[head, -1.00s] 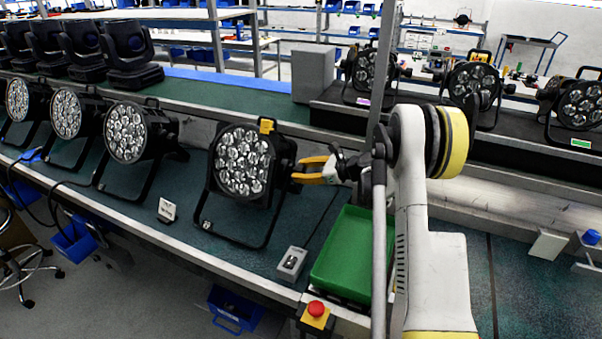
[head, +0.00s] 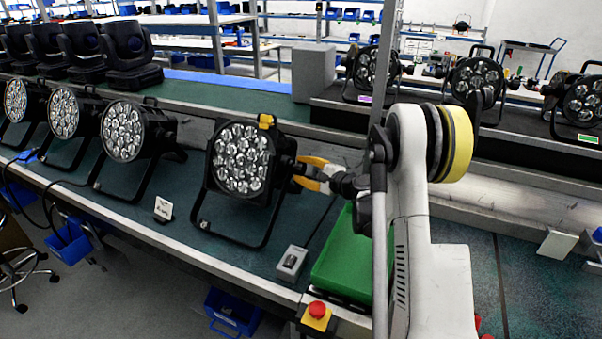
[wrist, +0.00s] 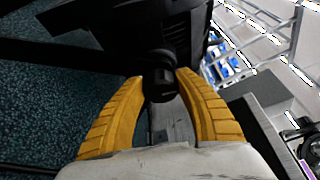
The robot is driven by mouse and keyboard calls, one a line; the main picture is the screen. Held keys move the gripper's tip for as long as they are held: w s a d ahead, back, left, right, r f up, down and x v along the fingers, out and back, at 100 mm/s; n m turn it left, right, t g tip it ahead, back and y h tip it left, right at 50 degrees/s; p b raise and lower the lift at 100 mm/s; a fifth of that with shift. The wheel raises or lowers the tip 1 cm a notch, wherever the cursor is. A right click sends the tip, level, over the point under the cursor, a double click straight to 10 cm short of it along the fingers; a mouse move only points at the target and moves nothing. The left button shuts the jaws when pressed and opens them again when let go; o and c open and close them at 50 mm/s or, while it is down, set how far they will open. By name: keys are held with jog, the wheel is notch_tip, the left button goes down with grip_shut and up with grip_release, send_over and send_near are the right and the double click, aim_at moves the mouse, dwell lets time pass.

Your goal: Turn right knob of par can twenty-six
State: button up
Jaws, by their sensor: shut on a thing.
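The par can (head: 240,160) nearest my arm stands on its black bracket on the teal bench, its round lens face turned toward the front left. I cannot read a number on it. Its right knob (wrist: 159,82) is black and sits between my gripper's yellow fingers in the wrist view. My gripper (head: 303,173) reaches in from the right at the side of the par can, and it also shows in the wrist view (wrist: 161,86). The fingers are shut on the knob. In the head view the fingers mostly hide the knob.
A green bin (head: 342,256) lies below my arm. A grey box (head: 291,262) and a small white card (head: 163,209) are on the bench. A red stop button (head: 317,310) is at the front edge. More par cans (head: 122,131) stand to the left.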

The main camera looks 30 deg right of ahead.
jog(key=shift+n, duration=0.5)
jog(key=o, duration=1.2)
jog(key=shift+a, duration=0.15)
jog(key=f+v, duration=0.1)
jog(key=v, duration=0.6)
jog(key=shift+s+r, duration=0.3)
jog(key=shift+r, duration=0.05)
